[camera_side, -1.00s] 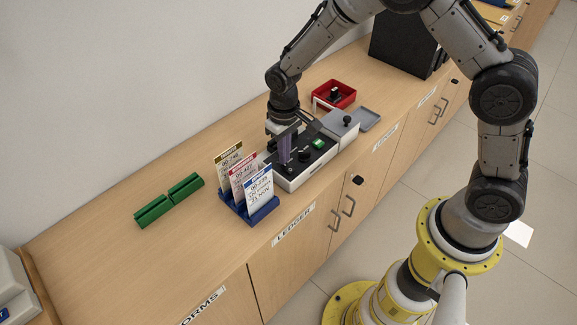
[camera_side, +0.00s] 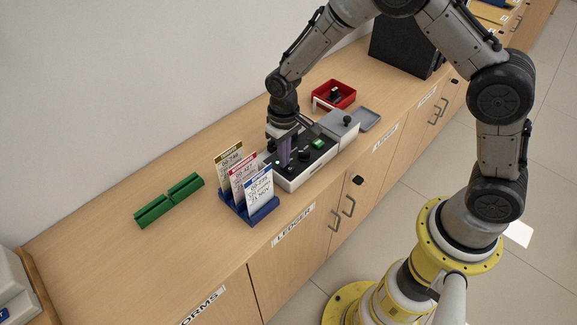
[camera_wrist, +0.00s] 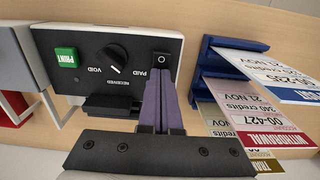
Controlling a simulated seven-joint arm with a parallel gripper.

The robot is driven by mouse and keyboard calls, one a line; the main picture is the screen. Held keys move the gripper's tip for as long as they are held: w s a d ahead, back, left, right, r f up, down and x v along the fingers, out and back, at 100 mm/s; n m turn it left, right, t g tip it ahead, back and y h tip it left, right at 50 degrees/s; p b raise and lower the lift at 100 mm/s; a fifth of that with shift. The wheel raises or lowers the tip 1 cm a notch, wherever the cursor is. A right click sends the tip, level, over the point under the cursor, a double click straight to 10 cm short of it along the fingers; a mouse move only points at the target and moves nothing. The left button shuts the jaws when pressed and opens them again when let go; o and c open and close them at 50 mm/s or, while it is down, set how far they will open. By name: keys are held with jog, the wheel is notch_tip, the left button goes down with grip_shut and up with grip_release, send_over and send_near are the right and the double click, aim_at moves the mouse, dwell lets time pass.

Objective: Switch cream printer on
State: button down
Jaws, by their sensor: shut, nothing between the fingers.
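The cream printer (camera_wrist: 104,38) has a black top panel with a green PRINT button (camera_wrist: 67,57), a black dial (camera_wrist: 114,57) and a small black rocker switch (camera_wrist: 162,59). It also stands on the counter in the side view (camera_side: 298,182). My gripper (camera_wrist: 158,88) is shut and empty, its purple fingers pointing at the switch end of the panel. The fingertips are right beside the rocker and partly cover it; I cannot tell whether they touch it. In the side view my gripper (camera_side: 284,163) is over the printer's near-left end.
A blue rack (camera_side: 258,217) with several upright cards stands close to the printer's left end. Green holders (camera_side: 168,201) lie farther left. The counter's left part (camera_side: 100,260) is clear.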

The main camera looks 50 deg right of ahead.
jog(key=shift+r, duration=0.1)
notch_tip(320, 180, up, 7)
dwell(0.8)
jog(key=s+d+r+m+t, duration=0.1)
jog(key=s+d+r+t, duration=0.15)
jog(key=r, duration=0.65)
jog(key=s+d+r+t, duration=0.2)
jog(key=s+r, duration=0.1)
jog(key=r, duration=0.6)
jog(key=s+d+r+t, duration=0.15)
jog(key=s+r, duration=0.25)
jog(key=s, duration=0.6)
jog(key=s+d+f+n, duration=0.1)
jog(key=s+f, duration=0.3)
jog(key=s, duration=0.6)
jog(key=shift+d, duration=0.35)
